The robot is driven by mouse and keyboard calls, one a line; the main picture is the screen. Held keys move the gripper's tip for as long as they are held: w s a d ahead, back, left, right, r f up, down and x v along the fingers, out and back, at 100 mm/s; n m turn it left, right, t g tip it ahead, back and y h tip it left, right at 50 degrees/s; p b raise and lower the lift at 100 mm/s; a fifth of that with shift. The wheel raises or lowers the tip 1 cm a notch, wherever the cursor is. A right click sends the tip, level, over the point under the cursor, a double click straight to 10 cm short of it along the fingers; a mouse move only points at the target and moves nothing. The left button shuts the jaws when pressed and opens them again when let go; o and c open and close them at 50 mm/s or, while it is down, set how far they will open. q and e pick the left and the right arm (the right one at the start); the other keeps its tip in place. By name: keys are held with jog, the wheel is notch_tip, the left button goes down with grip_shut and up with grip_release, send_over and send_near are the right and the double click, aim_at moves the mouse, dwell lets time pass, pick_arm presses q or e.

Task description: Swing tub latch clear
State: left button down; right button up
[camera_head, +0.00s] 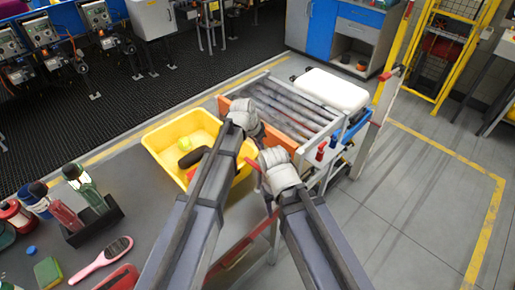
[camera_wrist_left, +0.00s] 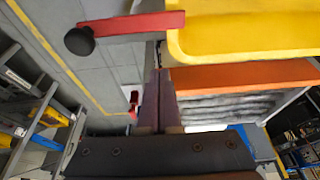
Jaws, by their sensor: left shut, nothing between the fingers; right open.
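The yellow tub (camera_head: 166,135) stands on the grey worktop, with dark and green items inside. Its yellow wall also fills the upper right of the left wrist view (camera_wrist_left: 245,38). The red latch bar (camera_wrist_left: 135,26) with a black knob (camera_wrist_left: 79,41) reaches left from the tub's edge there. My left gripper (camera_wrist_left: 157,72) is shut and empty, its fingertips just below the red bar, apart from the knob. In the head view my left gripper (camera_head: 243,122) is by the tub's right side, its fingers hidden. My right gripper (camera_head: 275,160) is lower and to the right, fingers mostly hidden.
Bottles in a black holder (camera_head: 95,222), a pink brush (camera_head: 105,258) and a green sponge (camera_head: 48,272) lie left. Floor at right is clear.

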aim_at(251, 160)
pick_arm(q)
jog(key=s+a+f, duration=0.1)
jog(key=s+a+f+b, duration=0.1)
jog(key=shift+s+a+f, duration=0.1)
jog(key=shift+f, duration=0.25)
pick_arm(e)
notch_tip(251, 160, down, 3)
jog(key=shift+r, duration=0.15)
pick_arm(q)
jog(key=shift+s+a+n+t, duration=0.25)
jog(key=shift+a+n+t, duration=0.1)
jog(key=shift+n, duration=0.65)
jog(key=shift+s+a+n+y, duration=0.2)
jog(key=shift+n+y, duration=0.1)
jog(key=shift+n, duration=0.3)
jog(key=shift+s+a+n+y, duration=0.2)
jog(key=shift+n+y, duration=0.1)
jog(key=shift+n, duration=0.3)
jog(key=shift+s+a+n+y, duration=0.15)
jog(key=shift+s+n+y, duration=0.5)
jog(key=shift+n, duration=0.95)
jog(key=shift+s+a+n+y, duration=0.15)
jog(key=shift+s+n+y, duration=0.2)
jog(key=shift+s+n, duration=0.9)
jog(key=shift+s+a+n+y, duration=0.15)
jog(key=shift+s+n+y, duration=0.3)
jog(key=shift+n, duration=1.5)
